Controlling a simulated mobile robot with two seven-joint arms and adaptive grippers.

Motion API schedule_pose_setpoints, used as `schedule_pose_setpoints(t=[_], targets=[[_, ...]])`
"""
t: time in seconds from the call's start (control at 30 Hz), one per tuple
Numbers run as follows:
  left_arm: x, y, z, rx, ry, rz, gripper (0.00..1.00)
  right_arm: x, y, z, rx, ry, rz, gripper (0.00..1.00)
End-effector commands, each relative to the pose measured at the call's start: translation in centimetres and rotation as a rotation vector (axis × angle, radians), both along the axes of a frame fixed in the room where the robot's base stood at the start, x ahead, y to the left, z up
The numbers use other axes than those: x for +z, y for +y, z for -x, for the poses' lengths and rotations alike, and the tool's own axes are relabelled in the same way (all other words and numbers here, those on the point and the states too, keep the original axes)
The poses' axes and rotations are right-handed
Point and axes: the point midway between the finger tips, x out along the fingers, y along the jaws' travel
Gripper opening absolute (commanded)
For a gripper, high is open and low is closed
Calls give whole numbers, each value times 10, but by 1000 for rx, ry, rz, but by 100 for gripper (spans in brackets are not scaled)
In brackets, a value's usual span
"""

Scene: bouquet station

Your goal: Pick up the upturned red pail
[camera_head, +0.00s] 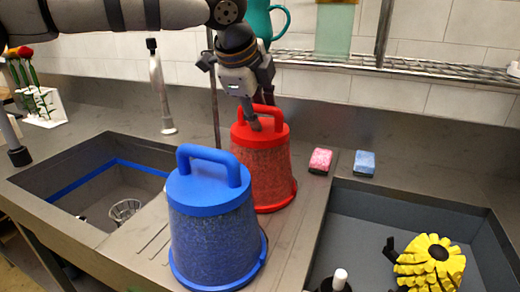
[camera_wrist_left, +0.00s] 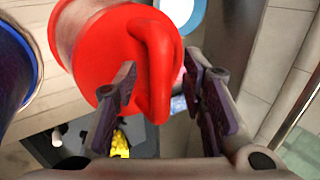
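The red pail (camera_head: 268,170) stands upturned on the counter behind the blue pail, its flat red face up with a loop handle (camera_head: 262,113) on it. The blue pail hides part of its lower left side. My left gripper (camera_head: 256,122) is over the red pail at its handle. In the left wrist view, the open fingers (camera_wrist_left: 158,85) lie one on each side of the red handle (camera_wrist_left: 155,70), with a gap visible on the right. The red pail's top (camera_wrist_left: 105,45) fills the upper middle there. My right gripper does not show.
A blue pail (camera_head: 213,225) stands close in front. Pink (camera_head: 320,161) and blue (camera_head: 364,163) sponges lie to the right. A wire shelf (camera_head: 420,68) runs behind.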

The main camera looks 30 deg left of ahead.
Motion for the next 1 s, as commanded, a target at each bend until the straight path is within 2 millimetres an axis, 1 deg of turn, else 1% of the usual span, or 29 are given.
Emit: schedule_pose_setpoints(t=[0.17,0.2,0.33,0.77,0.87,1.0], targets=[[1,0,0,0,-2,0,38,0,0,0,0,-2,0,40],[1,0,0,0,-2,0,29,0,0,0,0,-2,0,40],[1,0,0,0,-2,0,0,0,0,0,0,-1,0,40],[3,0,0,0,-2,0,0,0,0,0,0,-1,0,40],[10,0,0,2,-4,0,0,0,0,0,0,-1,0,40],[30,0,0,2,-6,0,0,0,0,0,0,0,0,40]])
